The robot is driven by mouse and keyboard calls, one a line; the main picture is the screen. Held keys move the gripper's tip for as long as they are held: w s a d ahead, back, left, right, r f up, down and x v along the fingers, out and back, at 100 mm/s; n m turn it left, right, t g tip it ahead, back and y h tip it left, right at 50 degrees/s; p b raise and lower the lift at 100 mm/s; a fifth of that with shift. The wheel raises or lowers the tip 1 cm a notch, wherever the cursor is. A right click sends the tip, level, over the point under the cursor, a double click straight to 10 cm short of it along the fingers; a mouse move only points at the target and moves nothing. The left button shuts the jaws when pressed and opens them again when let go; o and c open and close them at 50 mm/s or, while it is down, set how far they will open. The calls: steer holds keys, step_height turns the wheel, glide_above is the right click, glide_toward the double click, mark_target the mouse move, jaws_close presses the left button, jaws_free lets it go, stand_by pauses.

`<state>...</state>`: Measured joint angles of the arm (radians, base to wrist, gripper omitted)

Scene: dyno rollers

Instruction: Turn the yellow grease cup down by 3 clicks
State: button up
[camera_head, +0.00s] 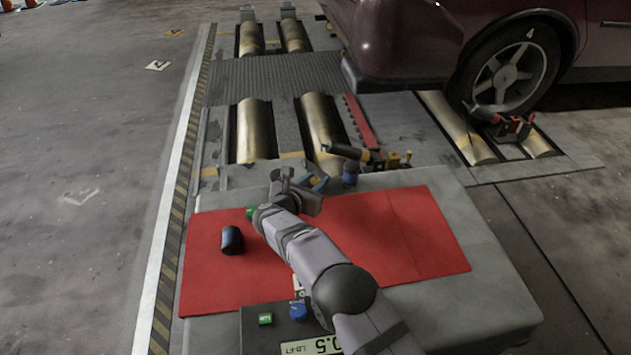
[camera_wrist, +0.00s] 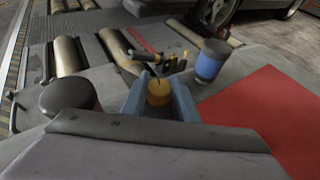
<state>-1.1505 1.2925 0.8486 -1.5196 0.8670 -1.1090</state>
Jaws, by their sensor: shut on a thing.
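The yellow grease cup (camera_wrist: 158,92) is a short amber cylinder in the middle of the wrist view. My gripper (camera_wrist: 160,97) has its two blue fingers on either side of the cup and is shut on it. The cup looks upright. The cup's base and any click marks are not visible.
A blue cup (camera_wrist: 211,62) stands close to the right; it also shows in the head view (camera_head: 350,173). A black-handled tool (camera_head: 345,151) lies just beyond. The mat's right side is clear.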

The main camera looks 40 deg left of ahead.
steer(key=shift+r, duration=0.15)
steer(key=o, duration=1)
steer(key=shift+o, duration=0.2)
steer(key=p+v, duration=0.2)
steer(key=v, duration=0.3)
steer(key=shift+s+r, duration=0.2)
steer(key=shift+s, duration=0.15)
steer(key=shift+s+d+r, duration=0.2)
steer(key=shift+s+d, duration=0.05)
steer(key=shift+s, duration=0.45)
